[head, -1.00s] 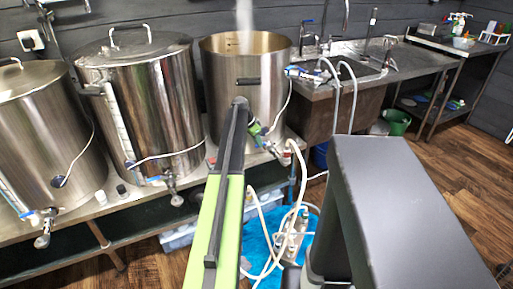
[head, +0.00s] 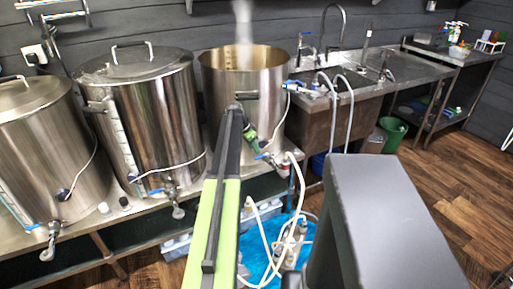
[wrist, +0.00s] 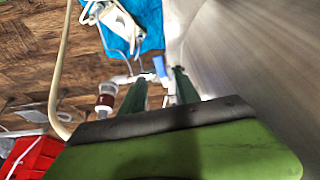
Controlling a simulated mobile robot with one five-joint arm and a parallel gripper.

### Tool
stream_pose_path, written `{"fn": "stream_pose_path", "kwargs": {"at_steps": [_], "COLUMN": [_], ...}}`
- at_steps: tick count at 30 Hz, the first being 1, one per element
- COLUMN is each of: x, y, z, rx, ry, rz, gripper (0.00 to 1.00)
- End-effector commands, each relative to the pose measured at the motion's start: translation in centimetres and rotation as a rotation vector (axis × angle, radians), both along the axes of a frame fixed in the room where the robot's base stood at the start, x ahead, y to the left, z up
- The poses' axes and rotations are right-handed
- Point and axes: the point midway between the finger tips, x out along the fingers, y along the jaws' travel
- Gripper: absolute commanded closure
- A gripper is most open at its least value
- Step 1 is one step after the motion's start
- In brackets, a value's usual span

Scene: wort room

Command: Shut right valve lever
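The right kettle (head: 222,95) is open-topped steel, with a valve low on its front right. The valve's blue lever (head: 263,156) sits just beside and below the end of my arm in the head view. In the wrist view a small blue lever (wrist: 160,66) shows between and just beyond the dark green fingertips of my gripper (wrist: 160,80). The fingers are apart, with a pale fitting visible in the gap. I cannot tell whether either finger touches the lever. My arm hides part of the kettle front and bench in the head view.
Two lidded kettles (head: 150,115) (head: 35,150) with blue-levered valves stand to the left. A pale hose (head: 297,185) hangs right of the valve. A sink (head: 320,110) stands at the right. A blue mat (head: 252,247) lies below, with wooden floor beyond.

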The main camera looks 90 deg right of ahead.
Motion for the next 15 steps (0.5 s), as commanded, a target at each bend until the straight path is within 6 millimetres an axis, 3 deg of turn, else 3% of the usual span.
{"fn": "stream_pose_path", "kwargs": {"at_steps": [1,6,12,15], "x": [0.4,1.6,2.9,3.3], "y": [0.4,1.3,2.3,2.6], "z": [2.5,6.3,10.3,11.1], "rx": [0.0,0.0,-0.001,-0.001], "ry": [0.0,0.001,0.001,0.001], "rz": [0.001,0.001,0.0,0.0], "gripper": [0.62,0.62,0.62,0.62]}}
